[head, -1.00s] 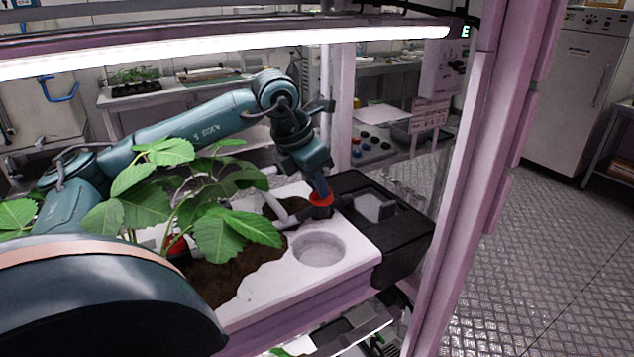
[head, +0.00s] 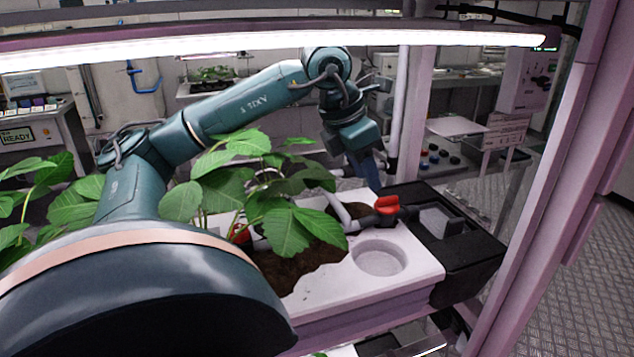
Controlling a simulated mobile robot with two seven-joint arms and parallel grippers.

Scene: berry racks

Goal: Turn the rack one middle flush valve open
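A valve with a red handle (head: 387,204) sits on a grey pipe at the back edge of the white planting tray (head: 415,270). My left gripper (head: 368,178) points down just behind and left of this handle. Its fingertips are partly hidden behind the pipe and valve, and I cannot tell whether they are apart or touch the handle. A second red part (head: 239,233) shows further left, mostly covered by leaves. My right gripper is not in view.
Leafy plants (head: 265,195) grow from the tray's soil and hide part of the pipe. A black box (head: 475,245) adjoins the tray's right end. A pink rack post (head: 540,210) stands at right, and a lit lamp bar (head: 300,42) runs above.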

